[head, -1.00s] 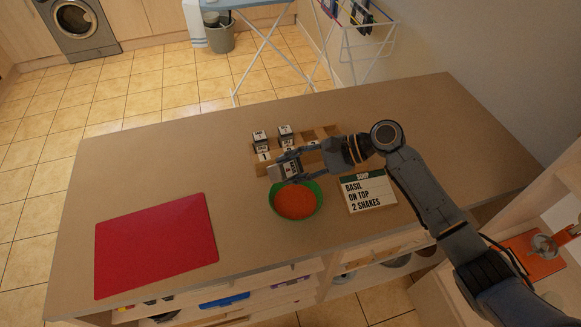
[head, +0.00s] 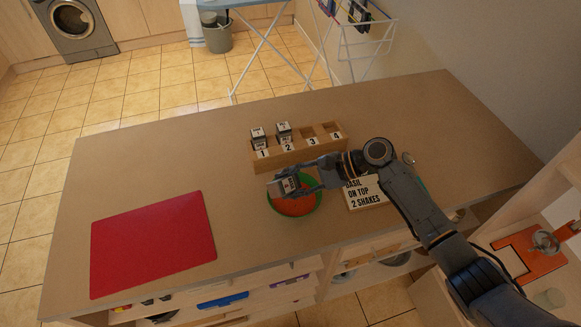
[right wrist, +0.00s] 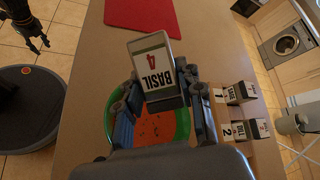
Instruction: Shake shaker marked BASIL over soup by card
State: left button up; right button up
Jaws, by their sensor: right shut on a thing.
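My right gripper (head: 292,184) is shut on the shaker marked BASIL (right wrist: 153,68), whose white label also carries a red 4. The shaker is above the far left part of the green bowl (head: 319,203) of orange-red soup (head: 297,207). In the right wrist view, soup (right wrist: 158,128) shows behind the shaker; its exact tilt is hard to tell. My left gripper (right wrist: 39,46) shows in the right wrist view, empty, with fingers apart, away from the counter.
A wooden rack (head: 300,152) numbered 1 to 4 stands behind the bowl. Shakers stand in slots 1 (head: 258,137) and 2 (head: 284,132); slots 3 and 4 look empty. A red mat (head: 152,243) lies at left. The counter between mat and bowl is clear.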

aim_at(291, 178)
jog(key=r, duration=0.5)
jog(key=shift+w+r, duration=0.3)
jog(key=shift+w, duration=0.1)
jog(key=shift+f, duration=0.25)
jog(key=shift+s, duration=0.1)
jog(key=shift+r, duration=0.1)
